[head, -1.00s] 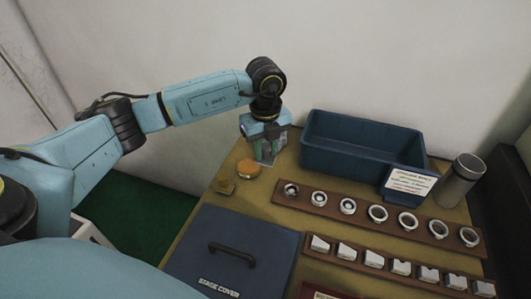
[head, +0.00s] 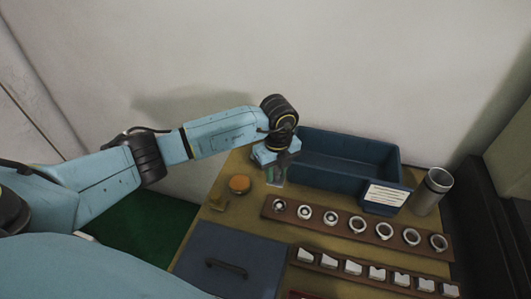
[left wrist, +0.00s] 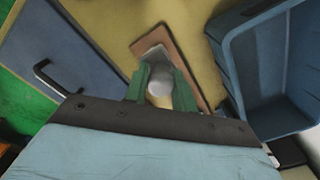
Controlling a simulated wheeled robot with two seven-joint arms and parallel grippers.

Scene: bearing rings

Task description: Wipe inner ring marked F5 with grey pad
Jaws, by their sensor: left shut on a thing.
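My left gripper (head: 276,174) is shut on a small pale grey piece, probably the grey pad (left wrist: 159,84), seen between its green fingers in the left wrist view. It is above the table by the left end of a brown strip (head: 345,228), close to the blue bin's left end. Several metal rings (head: 331,217) sit in a row on that strip. The leftmost ring (head: 279,205) is just below and right of the gripper. The F5 mark is too small to read, so I cannot tell which ring bears it. My right gripper is not in view.
A blue bin (head: 350,175) with a white label card stands behind the strip. A metal cup (head: 431,192) stands at right. A second strip of pale blocks (head: 376,273) lies in front. An orange-topped round thing (head: 239,184) and a blue stage cover (head: 228,262) lie left.

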